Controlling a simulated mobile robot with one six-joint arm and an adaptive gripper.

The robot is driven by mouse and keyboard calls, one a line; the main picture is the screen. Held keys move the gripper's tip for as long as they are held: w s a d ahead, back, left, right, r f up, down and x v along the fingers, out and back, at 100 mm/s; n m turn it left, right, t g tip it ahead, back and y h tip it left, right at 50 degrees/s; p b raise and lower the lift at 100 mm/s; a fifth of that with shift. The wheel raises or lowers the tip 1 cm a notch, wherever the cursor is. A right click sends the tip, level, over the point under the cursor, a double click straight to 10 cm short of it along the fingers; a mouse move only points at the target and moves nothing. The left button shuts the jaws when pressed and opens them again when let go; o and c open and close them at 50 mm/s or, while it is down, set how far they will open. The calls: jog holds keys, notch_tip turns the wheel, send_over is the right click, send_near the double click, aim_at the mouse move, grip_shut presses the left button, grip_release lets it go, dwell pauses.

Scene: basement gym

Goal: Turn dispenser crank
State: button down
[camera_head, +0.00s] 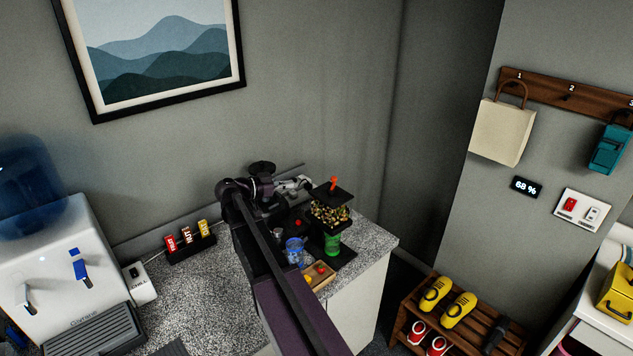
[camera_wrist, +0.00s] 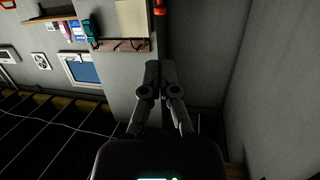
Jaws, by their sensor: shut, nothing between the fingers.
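The dispenser stands on the speckled counter in the head view. It has a black top plate (camera_head: 337,194), a clear hopper full of mixed coloured pieces (camera_head: 329,214), a green lower part (camera_head: 332,244) and a black base. An orange upright handle (camera_head: 334,184), which looks like the crank, rises from the top plate. My gripper (camera_head: 306,183) is just left of the handle, near its height; I cannot tell whether they touch. In the wrist view my gripper (camera_wrist: 160,73) has its fingers together and empty. A small orange piece (camera_wrist: 159,11) shows beyond the fingertips, possibly the handle.
A clear blue cup (camera_head: 294,251) and a wooden tray (camera_head: 318,277) with coloured pieces sit beside the dispenser, close to my arm. A water cooler (camera_head: 65,265) and small upright packets (camera_head: 187,238) stand left. The wall is close behind; the counter edge is right.

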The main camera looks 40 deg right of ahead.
aim_at(332, 179)
jog(key=shift+d, duration=0.1)
jog(key=b+x, duration=0.2)
jog(key=x, duration=1.1)
jog(key=shift+s+d+b, duration=0.1)
jog(key=shift+d+b, duration=0.2)
jog(key=shift+d, duration=0.05)
jog(key=shift+s+d, duration=0.1)
jog(key=shift+d, duration=0.15)
